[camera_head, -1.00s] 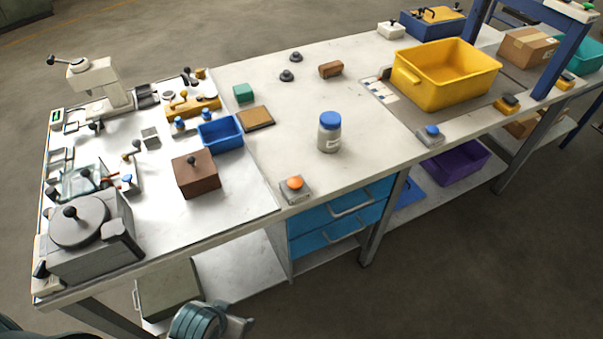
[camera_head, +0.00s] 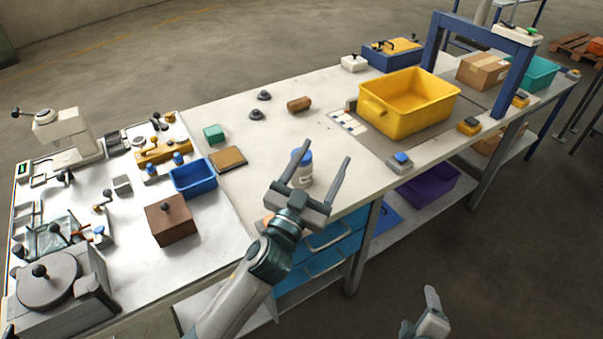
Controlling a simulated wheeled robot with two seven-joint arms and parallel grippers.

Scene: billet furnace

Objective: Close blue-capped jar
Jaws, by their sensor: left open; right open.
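The blue-capped jar (camera_head: 306,174) stands upright on the white workbench (camera_head: 255,192), with its blue cap on top. I cannot tell whether the cap is tight or loose. My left gripper (camera_head: 325,157) is open, its two fingers pointing away over the bench. Its left finger partly hides the jar, and the jar shows between the fingers in the picture; I cannot tell whether they touch. My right gripper (camera_head: 420,309) is open and empty at the bottom edge, over the floor in front of the bench, partly cut off.
A yellow bin (camera_head: 408,105) stands right of the jar. A brown block (camera_head: 299,104) and two dark knobs lie behind it. A blue tray (camera_head: 193,180), a brown box (camera_head: 171,222) and a brown pad (camera_head: 228,158) are to the left. A blue button box (camera_head: 399,162) sits at the front edge.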

